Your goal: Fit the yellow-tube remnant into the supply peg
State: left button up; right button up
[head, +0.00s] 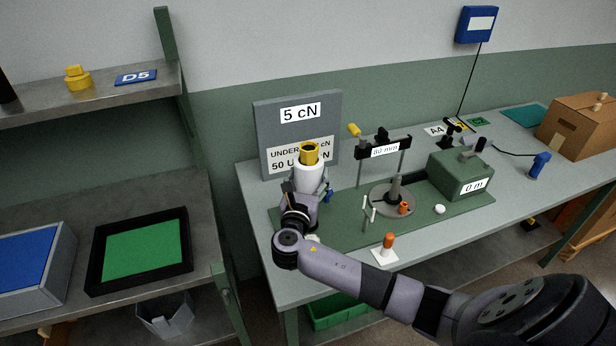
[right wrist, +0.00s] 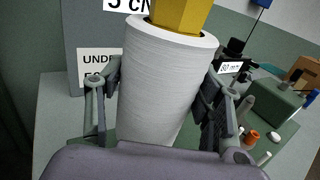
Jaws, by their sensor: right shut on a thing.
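The yellow-tube remnant is a white yarn package (head: 309,178) with a yellow tube (head: 310,152) sticking out of its top. My right gripper (head: 307,192) is shut around the white package and holds it about upright in front of the grey sign board. In the right wrist view the package (right wrist: 165,85) sits between both fingers, the yellow tube above it; its lower end is hidden by the gripper. A grey upright post on a round base (head: 394,188), seemingly the supply peg, stands to the right on the green mat, apart from the remnant. My left gripper is out of view.
The grey sign board (head: 264,118) reads 5 cN. A black 80 mm bar on posts (head: 372,151) stands behind the round base. An orange piece on a white pad (head: 388,243), a white ball (head: 440,209) and a green box (head: 462,178) are nearby. Shelves stand left.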

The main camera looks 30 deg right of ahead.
jog(key=shift+f+b, duration=3.75)
jog(key=shift+f, duration=1.95)
jog(key=o, duration=1.3)
jog(key=shift+c, duration=0.2)
jog(key=v, duration=1.2)
